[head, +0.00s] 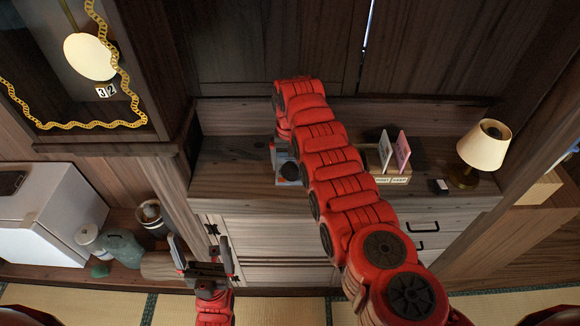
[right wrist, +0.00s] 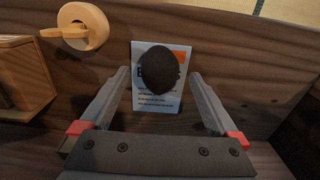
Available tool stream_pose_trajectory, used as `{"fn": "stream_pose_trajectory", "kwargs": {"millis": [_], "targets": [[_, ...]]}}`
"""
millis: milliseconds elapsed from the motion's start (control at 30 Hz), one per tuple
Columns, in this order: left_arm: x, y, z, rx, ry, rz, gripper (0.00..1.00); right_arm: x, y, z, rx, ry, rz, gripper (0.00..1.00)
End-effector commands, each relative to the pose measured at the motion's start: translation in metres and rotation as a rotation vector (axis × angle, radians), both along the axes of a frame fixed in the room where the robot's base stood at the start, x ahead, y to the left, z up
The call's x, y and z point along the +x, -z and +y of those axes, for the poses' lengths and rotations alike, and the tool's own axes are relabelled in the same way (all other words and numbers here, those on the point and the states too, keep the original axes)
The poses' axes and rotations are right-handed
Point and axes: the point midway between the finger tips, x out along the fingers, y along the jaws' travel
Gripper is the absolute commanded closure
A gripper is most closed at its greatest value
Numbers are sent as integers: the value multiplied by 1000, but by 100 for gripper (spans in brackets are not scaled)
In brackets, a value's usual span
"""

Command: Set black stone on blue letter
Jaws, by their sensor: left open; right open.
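In the right wrist view, the dark round stone (right wrist: 158,68) sits over a pale sheet with an orange band (right wrist: 150,101), covering part of its print. My right gripper (right wrist: 161,82) is open, with one finger on each side of the stone and a gap to both. In the head view the right arm reaches over the cabinet top and hides much of this spot; the stone shows as a dark patch (head: 288,172). I see no clearly blue letter. My left gripper (head: 202,248) is open and empty, in front of the cabinet's left end.
A letter rack (head: 392,180) holds a pale card (head: 385,150) and a pink card (head: 403,151). A lamp (head: 484,146) and a small black-and-white item (head: 440,186) stand to its right. Jars (head: 122,246) and a white box (head: 45,218) are at left.

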Motion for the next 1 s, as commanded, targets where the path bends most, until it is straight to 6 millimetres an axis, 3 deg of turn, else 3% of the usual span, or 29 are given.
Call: {"fn": "stream_pose_trajectory", "kwargs": {"millis": [300, 400, 600, 1000], "targets": [[0, 28, 0, 0, 0, 0, 4, 0, -72, 0, 0, 0, -2, 4], [0, 30, 0, 0, 0, 0, 4, 0, -84, 0, 0, -1, 0, 4], [0, 33, 0, 0, 0, 0, 4, -1, -95, 0, -1, -1, 1, 4], [0, 33, 0, 0, 0, 0, 4, -1, -97, 0, -1, -1, 1, 4]]}}
